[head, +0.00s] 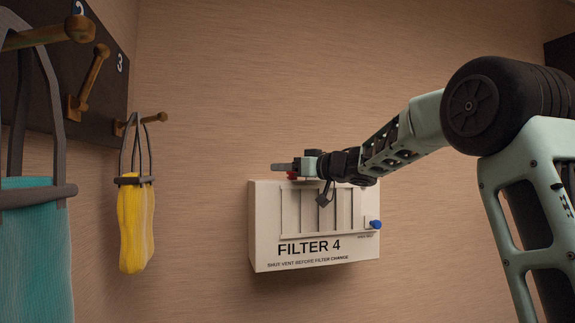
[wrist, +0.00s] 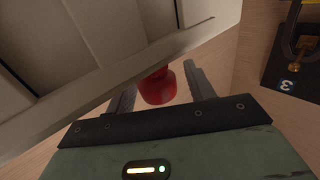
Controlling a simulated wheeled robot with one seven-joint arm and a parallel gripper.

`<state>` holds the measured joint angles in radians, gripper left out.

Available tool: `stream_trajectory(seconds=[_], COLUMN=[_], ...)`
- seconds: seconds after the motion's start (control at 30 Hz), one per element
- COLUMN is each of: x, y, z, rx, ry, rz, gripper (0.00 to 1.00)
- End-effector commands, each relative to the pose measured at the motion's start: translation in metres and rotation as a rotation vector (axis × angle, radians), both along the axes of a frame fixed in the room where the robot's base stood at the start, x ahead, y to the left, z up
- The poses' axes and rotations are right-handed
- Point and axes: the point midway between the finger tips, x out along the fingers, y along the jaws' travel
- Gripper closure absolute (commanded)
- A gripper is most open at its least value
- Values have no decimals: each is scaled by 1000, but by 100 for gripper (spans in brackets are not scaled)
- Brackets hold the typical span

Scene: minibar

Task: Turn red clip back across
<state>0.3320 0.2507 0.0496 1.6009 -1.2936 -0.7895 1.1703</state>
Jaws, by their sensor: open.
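The red clip (wrist: 157,87) shows in the wrist view between the two fingers of my gripper (wrist: 160,90), against the edge of the pale filter box. My gripper is open, with a finger on either side of the clip; I cannot tell whether either finger touches it. In the head view my gripper (head: 283,167) is at the top left of the filter box (head: 262,228), and only a little of the red clip (head: 292,175) shows beneath it. The clip's exact angle is hard to tell.
The box has upright slats and a blue knob (head: 376,224) at its right side. At the left, a yellow bag (head: 133,230) and a teal bag (head: 35,240) hang from wooden pegs on a dark board (head: 112,75). The wall above the box is bare.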

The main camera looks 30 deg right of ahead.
Motion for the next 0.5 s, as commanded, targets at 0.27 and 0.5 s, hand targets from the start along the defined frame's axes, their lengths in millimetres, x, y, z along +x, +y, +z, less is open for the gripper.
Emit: stream_trajectory(seconds=[0.27, 0.5], x=[3, 3], y=[1, 1], z=[0, 0], rx=[0, 0], ry=[0, 0], rz=[-1, -1], gripper=[47, 91])
